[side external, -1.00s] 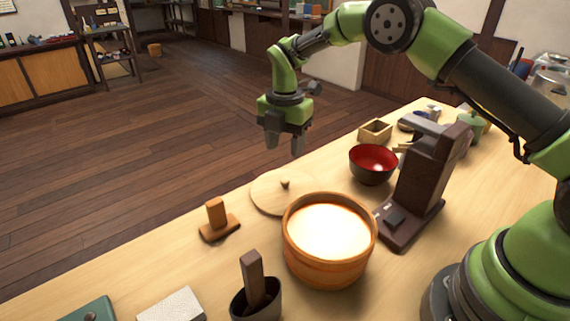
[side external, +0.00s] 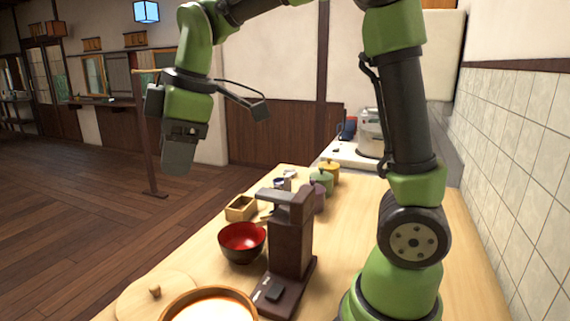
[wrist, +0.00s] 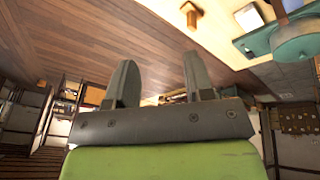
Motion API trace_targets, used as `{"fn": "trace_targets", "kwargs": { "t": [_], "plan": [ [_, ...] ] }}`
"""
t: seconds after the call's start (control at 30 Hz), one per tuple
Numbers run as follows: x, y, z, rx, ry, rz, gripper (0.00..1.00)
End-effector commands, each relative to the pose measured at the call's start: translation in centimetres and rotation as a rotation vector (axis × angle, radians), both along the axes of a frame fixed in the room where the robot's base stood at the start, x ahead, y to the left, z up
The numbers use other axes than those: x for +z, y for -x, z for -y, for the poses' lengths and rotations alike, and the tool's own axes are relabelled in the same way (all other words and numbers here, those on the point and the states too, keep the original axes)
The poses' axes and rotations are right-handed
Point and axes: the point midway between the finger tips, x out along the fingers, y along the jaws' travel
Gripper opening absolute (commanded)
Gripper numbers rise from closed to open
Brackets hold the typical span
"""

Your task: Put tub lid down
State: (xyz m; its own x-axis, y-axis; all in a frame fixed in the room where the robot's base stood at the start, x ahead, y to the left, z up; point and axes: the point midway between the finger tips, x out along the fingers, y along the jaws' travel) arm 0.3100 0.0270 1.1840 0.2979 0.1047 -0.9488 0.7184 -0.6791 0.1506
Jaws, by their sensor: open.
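The round pale wooden tub lid (side external: 131,301) with a small knob lies on the table beside the wooden tub (side external: 238,293), at the lower left of the side view. The bottom edge of that view cuts off both. The tub holds something white. My gripper (side external: 180,160) is raised above and beyond the lid, well apart from it. In the wrist view my gripper (wrist: 161,80) shows two separated fingers with nothing between them.
A red-lined black bowl (side external: 242,242), a small wooden box (side external: 241,208) and a dark brown stand-like device (side external: 290,240) stand on the table (side external: 385,215) past the tub. Small lidded pots (side external: 321,181) stand farther back. A tiled wall (side external: 515,170) bounds the right side.

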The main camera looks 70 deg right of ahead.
Motion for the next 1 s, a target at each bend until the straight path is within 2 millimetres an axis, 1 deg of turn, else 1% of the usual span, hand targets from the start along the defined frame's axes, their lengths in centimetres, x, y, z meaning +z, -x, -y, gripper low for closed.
{"fn": "trace_targets", "kwargs": {
  "t": [0.03, 0.07, 0.1, 0.17, 0.2, 0.3, 0.4, 0.5, 0.6, 1.0],
  "plan": [
    [1.2, 2.2, 0.1, -0.117, -0.049, 0.030, 0.48],
    [1.6, 3.4, 0.1, -0.191, -0.082, 0.042, 0.48],
    [2.1, 4.9, 0.1, -0.289, -0.128, 0.057, 0.48],
    [2.4, 7.3, 0.1, -0.433, -0.200, 0.078, 0.48],
    [2.5, 8.8, 0.1, -0.524, -0.252, 0.091, 0.48],
    [2.2, 12.1, 0.0, -0.732, -0.375, 0.112, 0.48],
    [1.4, 14.5, 0.0, -0.892, -0.479, 0.124, 0.48],
    [0.7, 15.9, 0.0, -0.997, -0.552, 0.124, 0.48],
    [0.4, 16.6, 0.0, -1.049, -0.589, 0.125, 0.48],
    [0.3, 16.7, -0.1, -1.062, -0.597, 0.123, 0.48]
  ]
}}
